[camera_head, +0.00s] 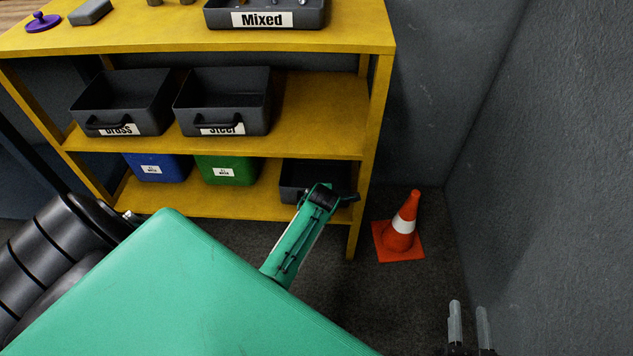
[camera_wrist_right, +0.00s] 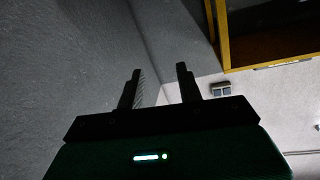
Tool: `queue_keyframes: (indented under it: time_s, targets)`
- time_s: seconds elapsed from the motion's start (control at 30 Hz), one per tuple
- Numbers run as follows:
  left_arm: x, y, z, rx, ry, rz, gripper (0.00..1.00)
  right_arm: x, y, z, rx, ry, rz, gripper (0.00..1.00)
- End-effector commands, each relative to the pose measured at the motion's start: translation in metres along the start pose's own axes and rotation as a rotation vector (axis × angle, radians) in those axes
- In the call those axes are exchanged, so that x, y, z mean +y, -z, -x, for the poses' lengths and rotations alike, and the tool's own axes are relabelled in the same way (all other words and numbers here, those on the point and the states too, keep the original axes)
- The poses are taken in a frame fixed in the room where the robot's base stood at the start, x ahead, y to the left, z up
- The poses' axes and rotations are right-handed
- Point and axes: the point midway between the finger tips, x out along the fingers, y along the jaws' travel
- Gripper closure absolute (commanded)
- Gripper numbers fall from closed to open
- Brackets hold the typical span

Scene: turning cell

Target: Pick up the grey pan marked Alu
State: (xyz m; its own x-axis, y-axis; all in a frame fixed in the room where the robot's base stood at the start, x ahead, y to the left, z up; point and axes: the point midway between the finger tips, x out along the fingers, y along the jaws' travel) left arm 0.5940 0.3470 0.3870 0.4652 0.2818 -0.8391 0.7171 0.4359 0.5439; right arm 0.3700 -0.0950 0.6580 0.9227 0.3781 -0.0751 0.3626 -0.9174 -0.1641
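A dark grey pan (camera_head: 290,177) sits on the bottom shelf at the right end in the head view. Its front is partly hidden behind a green bar with a black end, and no label shows on it, so I cannot read its marking. My right gripper (camera_head: 469,328) is at the bottom right of the head view, empty, well to the right of and apart from the pan. Its two fingers stand apart in the right wrist view (camera_wrist_right: 159,88), with nothing between them. My left gripper does not show.
The yellow shelf unit (camera_head: 330,110) holds pans marked Brass (camera_head: 122,106) and Steel (camera_head: 222,104), a Mixed tray (camera_head: 300,20), and blue (camera_head: 158,171) and green (camera_head: 228,172) bins. An orange cone (camera_head: 400,235) stands right of it, near the grey wall (camera_head: 550,150).

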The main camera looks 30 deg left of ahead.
Motion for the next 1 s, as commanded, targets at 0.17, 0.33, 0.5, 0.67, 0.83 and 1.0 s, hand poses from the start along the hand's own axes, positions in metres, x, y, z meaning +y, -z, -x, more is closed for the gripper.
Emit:
queue_keyframes:
  time_s: [0.17,0.33,0.5,0.67,0.83,1.0]
  targets:
    - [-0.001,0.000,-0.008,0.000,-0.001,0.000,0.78,0.003,0.025,-0.005,0.153,0.001,0.013,0.64]
    - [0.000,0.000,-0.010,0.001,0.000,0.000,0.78,0.004,0.040,-0.005,0.238,0.002,0.019,0.64]
    - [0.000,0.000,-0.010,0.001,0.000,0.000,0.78,0.004,0.044,-0.005,0.255,0.002,0.021,0.64]
    - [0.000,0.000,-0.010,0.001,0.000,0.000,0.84,0.004,0.044,-0.005,0.253,0.002,0.021,0.64]
    - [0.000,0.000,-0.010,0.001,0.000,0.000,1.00,0.004,0.044,-0.005,0.252,0.002,0.021,0.64]
    - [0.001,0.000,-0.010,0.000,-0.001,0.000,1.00,0.004,0.044,-0.005,0.252,0.002,0.021,0.64]
